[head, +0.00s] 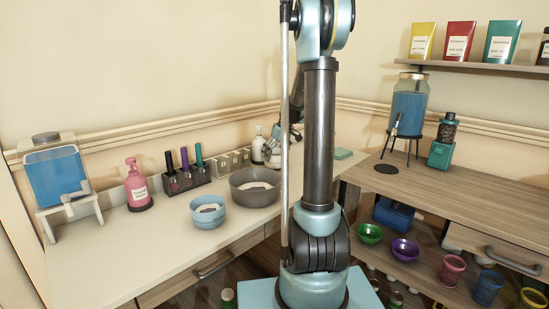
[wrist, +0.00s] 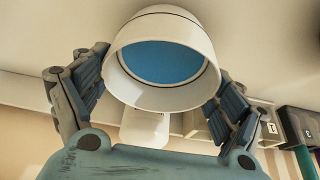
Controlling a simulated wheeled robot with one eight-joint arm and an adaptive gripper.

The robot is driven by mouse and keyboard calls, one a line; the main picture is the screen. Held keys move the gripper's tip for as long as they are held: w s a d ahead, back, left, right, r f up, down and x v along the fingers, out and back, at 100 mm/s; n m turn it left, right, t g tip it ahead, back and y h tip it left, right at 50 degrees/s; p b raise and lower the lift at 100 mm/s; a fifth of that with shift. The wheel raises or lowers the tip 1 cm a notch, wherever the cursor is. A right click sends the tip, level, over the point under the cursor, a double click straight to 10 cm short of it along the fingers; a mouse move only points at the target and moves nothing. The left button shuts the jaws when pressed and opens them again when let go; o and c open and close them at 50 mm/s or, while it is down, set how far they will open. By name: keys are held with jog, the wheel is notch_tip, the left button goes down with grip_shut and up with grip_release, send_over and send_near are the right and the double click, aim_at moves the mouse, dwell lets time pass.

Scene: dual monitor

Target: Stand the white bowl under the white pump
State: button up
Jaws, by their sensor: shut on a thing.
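The white bowl (wrist: 165,30), its round face showing blue, fills the space between the two fingers of my gripper (wrist: 162,66) in the wrist view. The fingers are closed on its left and right sides. In the head view my gripper (head: 284,138) is partly hidden behind my arm, low over the back of the white counter. The white pump (head: 258,147), an upright bottle, stands just left of it. I cannot tell whether the bowl touches the counter. A white block-like part (wrist: 145,128) shows behind the bowl in the wrist view.
A grey bowl (head: 254,197) and a light blue bowl (head: 208,222) stand in front of the pump on the counter (head: 120,262). A rack of tubes (head: 187,181), a pink pump bottle (head: 137,188) and a blue dispenser (head: 58,178) stand to the left.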

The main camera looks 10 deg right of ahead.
jog(key=shift+w+a+f, duration=0.15)
jog(key=shift+f, duration=0.5)
jog(key=o, duration=1.2)
jog(key=shift+r, duration=0.1)
